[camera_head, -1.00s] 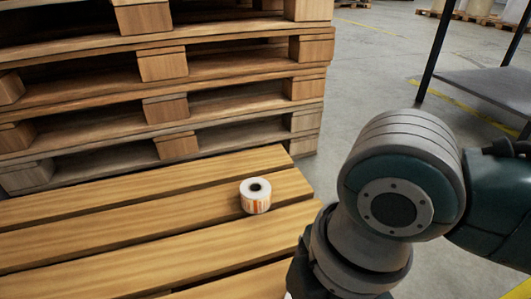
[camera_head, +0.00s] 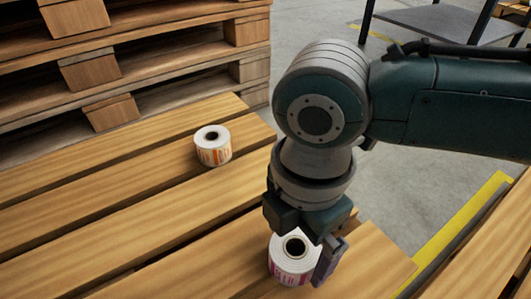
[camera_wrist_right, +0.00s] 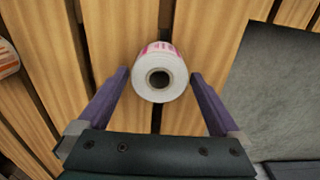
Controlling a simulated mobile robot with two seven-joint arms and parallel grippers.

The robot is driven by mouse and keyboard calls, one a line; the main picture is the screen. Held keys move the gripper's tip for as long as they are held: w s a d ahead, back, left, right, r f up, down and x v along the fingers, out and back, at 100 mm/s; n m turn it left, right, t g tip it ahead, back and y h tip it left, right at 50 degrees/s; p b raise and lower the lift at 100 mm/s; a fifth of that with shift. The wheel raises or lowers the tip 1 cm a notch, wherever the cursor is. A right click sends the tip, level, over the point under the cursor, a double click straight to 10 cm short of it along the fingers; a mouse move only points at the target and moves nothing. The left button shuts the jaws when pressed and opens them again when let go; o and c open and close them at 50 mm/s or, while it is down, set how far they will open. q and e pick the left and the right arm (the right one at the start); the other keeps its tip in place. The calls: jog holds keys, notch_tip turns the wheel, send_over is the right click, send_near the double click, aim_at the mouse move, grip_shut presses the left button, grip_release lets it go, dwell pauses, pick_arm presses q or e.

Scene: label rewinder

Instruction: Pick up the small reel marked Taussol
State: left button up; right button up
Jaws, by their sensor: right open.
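A small white reel with magenta print (camera_head: 292,266) stands upright on the wooden slats, with a dark core hole on top. My right gripper (camera_wrist_right: 160,76) is open, its two purple fingers on either side of this reel. In the right wrist view the reel (camera_wrist_right: 166,85) lies between the fingertips, with gaps visible on both sides. A second small white reel with orange print (camera_head: 213,147) stands on the slats farther back and left; its edge shows at the left of the wrist view (camera_wrist_right: 6,58). I cannot read the name on either reel. My left gripper is out of view.
The reels stand on a pallet of wooden slats (camera_head: 110,232) with dark gaps between them. A tall stack of pallets (camera_head: 90,75) rises behind. A grey shelf (camera_head: 450,25) stands at the back right. Yellow floor tape (camera_head: 465,225) runs along the right.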

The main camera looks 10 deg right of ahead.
jog(key=shift+f, duration=0.85)
jog(key=shift+r, duration=0.15)
jog(key=c, duration=1.3)
